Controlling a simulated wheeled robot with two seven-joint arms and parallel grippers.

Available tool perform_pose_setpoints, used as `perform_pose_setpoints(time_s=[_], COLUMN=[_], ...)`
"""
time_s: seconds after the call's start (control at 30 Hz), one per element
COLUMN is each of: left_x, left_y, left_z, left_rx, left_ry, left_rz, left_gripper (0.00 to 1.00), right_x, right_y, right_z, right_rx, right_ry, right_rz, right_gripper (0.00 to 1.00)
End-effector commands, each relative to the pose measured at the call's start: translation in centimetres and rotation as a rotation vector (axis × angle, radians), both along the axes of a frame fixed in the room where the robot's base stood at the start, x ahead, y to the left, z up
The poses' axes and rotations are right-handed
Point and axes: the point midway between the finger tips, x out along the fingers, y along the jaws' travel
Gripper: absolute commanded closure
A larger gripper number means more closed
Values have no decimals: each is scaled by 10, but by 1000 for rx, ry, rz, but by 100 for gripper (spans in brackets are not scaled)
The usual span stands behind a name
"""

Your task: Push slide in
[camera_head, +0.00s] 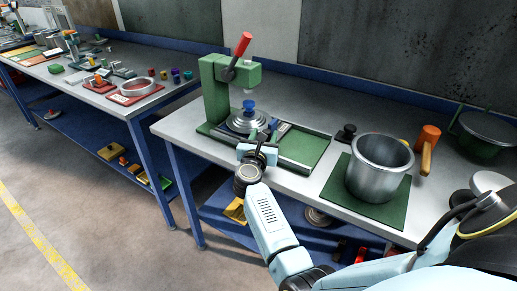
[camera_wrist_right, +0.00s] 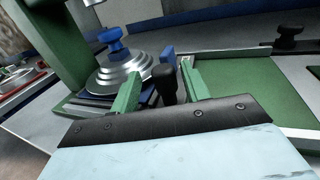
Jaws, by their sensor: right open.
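A green press (camera_head: 215,95) with a red lever handle (camera_head: 243,44) stands on the bench. A round stepped metal lid (camera_head: 248,121) with a blue knob (camera_head: 249,105) sits low beside the press column, and shows in the right wrist view (camera_wrist_right: 122,73). It seems to rest on the slide, whose dark and blue edges show only partly. A black upright handle (camera_wrist_right: 165,83) stands between the fingers of my right gripper (camera_wrist_right: 160,90), which is open around it. I cannot tell whether a finger touches it. In the head view this gripper (camera_head: 258,146) is at the bench's front edge.
A second bench (camera_head: 75,72) with small parts is on the left.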

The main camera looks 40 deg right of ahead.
Motion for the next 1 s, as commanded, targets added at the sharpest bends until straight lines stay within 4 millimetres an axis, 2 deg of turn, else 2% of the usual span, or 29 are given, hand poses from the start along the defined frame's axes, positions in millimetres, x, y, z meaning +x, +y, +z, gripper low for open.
perform_pose_setpoints(time_s=[0.3, 0.5, 0.7, 1.0], left_x=[0, 0, -1, -1], left_y=[0, 0, 0, 0], left_z=[0, -2, -3, -3], left_rx=[0, 0, 0, 0], left_ry=[0, 1, 1, 2], left_rz=[0, 0, 0, 0], left_gripper=[64, 64, 64, 64], right_x=[-46, -68, -76, -77], right_y=[55, 81, 91, 92], right_z=[-1, -1, 0, 0], right_rx=[6, 4, 2, 2], right_ry=[0, 0, -1, -1], right_rz=[2, 2, 2, 2], right_gripper=[54, 54, 54, 54])
